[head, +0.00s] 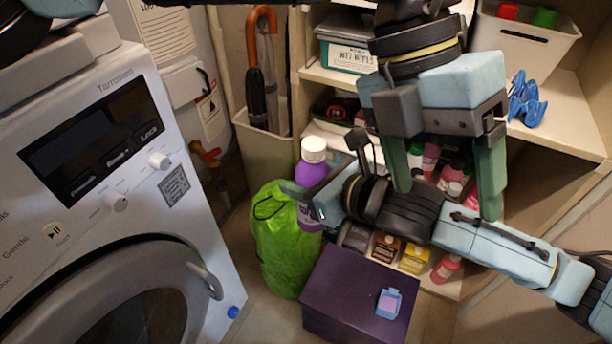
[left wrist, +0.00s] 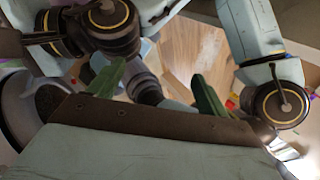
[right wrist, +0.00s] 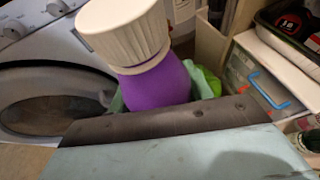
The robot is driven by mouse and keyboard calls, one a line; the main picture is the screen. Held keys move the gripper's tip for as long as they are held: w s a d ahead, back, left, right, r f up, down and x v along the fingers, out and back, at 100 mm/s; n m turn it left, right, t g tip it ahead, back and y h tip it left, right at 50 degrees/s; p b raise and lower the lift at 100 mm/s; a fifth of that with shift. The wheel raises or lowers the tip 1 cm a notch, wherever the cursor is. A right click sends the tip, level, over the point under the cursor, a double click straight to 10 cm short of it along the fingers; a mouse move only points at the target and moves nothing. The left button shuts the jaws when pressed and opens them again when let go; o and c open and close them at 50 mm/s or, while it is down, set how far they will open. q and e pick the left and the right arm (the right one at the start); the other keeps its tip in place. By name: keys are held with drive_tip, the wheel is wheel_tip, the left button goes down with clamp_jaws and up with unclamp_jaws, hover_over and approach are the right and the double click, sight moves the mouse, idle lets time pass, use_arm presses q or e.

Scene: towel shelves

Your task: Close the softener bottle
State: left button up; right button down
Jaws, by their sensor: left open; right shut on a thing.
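The softener bottle is purple (head: 311,174) with a white ribbed cap (head: 314,149) on its top. My right gripper (head: 308,200) is shut around the bottle's body and holds it upright, slightly tilted. In the right wrist view the bottle (right wrist: 157,85) fills the space between the fingers, and the cap (right wrist: 122,30) sits over its neck. The lower body is hidden there. My left gripper (head: 446,202) is open and empty, pointing down over my right forearm, to the right of the bottle. In the left wrist view its green fingers (left wrist: 157,82) are spread apart.
A washing machine (head: 178,215) stands at the left. A green bag (head: 277,245) and a purple box (head: 340,280) stand on the floor below the bottle. Shelves (head: 555,130) with several bottles and a wet wipes box (head: 348,57) are behind my arms. Umbrellas stand in a bin (head: 262,147).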

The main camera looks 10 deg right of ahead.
use_arm(q)
drive_tip(key=s+d+r+m+g+h, duration=0.1)
drive_tip(key=s+d+m+g+h, duration=0.2)
drive_tip(key=s+d+g+h, duration=0.45)
drive_tip(key=s+r+n+h, duration=0.1)
drive_tip(key=s+r+h, duration=0.2)
drive_tip(key=r+h, duration=0.3)
drive_tip(key=w+a+r+n+t+h, duration=0.5)
drive_tip(key=w+r+n+t+h, duration=0.15)
drive_tip(key=w+n+h, duration=0.35)
drive_tip(key=w+a+f+n+t+y, duration=0.3)
drive_tip(key=w+a+n+t, duration=0.3)
drive_tip(key=n+t, duration=0.6)
drive_tip(key=w+a+f+n+t+y, duration=0.35)
drive_tip(key=w+a+n+t, duration=0.25)
drive_tip(key=n+t, duration=0.5)
drive_tip(key=w+a+f+n+t+y, duration=0.3)
drive_tip(key=a+f+n+y, duration=0.5)
drive_tip(key=y, duration=0.1)
drive_tip(key=s+a+f+n+g+y, duration=0.2)
drive_tip(key=s+a+f+n+y, duration=0.1)
drive_tip(key=a+f, duration=0.4)
drive_tip(key=s+a+f+n+g+y, duration=0.3)
drive_tip(key=a+f, duration=0.4)
drive_tip(key=f, duration=0.4)
drive_tip(key=shift+f+n+g+y, duration=0.15)
drive_tip(key=shift+n+g+y, duration=0.15)
drive_tip(key=shift+y, duration=0.5)
